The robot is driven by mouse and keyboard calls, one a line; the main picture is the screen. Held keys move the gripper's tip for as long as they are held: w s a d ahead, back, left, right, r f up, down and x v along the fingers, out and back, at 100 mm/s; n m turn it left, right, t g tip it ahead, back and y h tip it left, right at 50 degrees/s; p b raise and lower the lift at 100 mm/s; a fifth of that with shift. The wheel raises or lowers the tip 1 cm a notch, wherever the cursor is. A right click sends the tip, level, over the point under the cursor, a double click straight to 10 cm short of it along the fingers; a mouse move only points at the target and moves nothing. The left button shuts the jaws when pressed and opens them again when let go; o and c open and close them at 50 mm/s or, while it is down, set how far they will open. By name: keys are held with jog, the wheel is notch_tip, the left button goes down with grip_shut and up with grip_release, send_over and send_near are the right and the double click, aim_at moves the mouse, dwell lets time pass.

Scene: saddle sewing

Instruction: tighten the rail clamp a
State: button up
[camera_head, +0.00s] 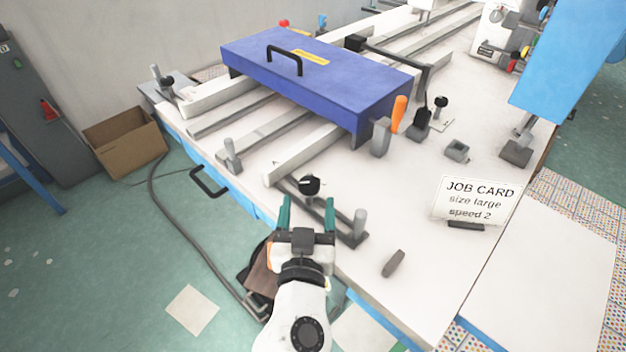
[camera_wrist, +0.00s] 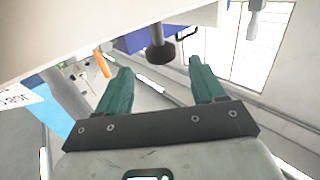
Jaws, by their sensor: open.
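A rail clamp with a round black knob (camera_head: 310,185) stands at the near end of a grey rail on the white table. I cannot tell the gap between knob and fingers exactly.
A blue box cover (camera_head: 310,75) with a black handle lies over the rails. A grey post (camera_head: 359,224) stands close right of the gripper. A job card (camera_head: 478,202) and a dark grey piece (camera_head: 393,263) are further right. A cardboard box (camera_head: 125,142) is on the floor.

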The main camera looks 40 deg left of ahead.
aim_at(308, 193)
jog(key=x, duration=0.6)
jog(key=shift+w+a, duration=0.1)
jog(key=shift+a, duration=0.05)
jog(key=c, duration=1)
jog(key=shift+o, duration=0.2)
